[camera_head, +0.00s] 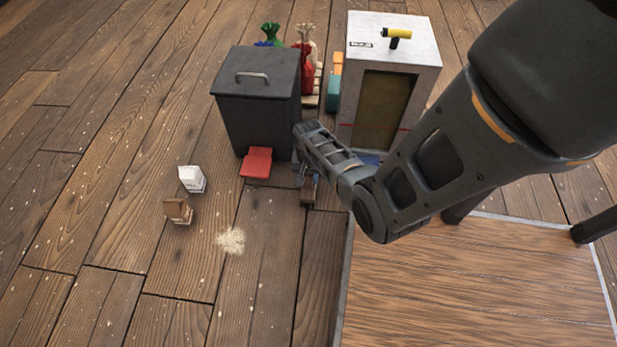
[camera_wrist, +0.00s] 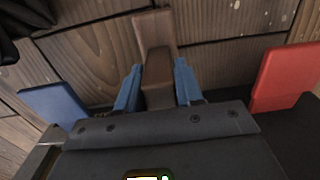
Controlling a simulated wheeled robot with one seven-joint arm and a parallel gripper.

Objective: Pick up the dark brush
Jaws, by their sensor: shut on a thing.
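The dark brush, a brown piece with a broad end and a narrower block-like part (camera_wrist: 153,32), stands out between my blue fingers in the wrist view. My gripper (camera_wrist: 157,72) is shut on the narrower part, one finger on each side. In the head view my gripper (camera_head: 308,178) is low, in front of the dark bin, and a small brown part of the brush (camera_head: 307,194) shows beneath it. My wrist hides most of the brush there. I cannot tell whether the brush touches the floor.
A dark lidded bin (camera_head: 257,108) with a red pedal (camera_head: 257,162) stands close behind. A white cabinet (camera_head: 429,68) carries a yellow-and-black tool (camera_head: 397,34).

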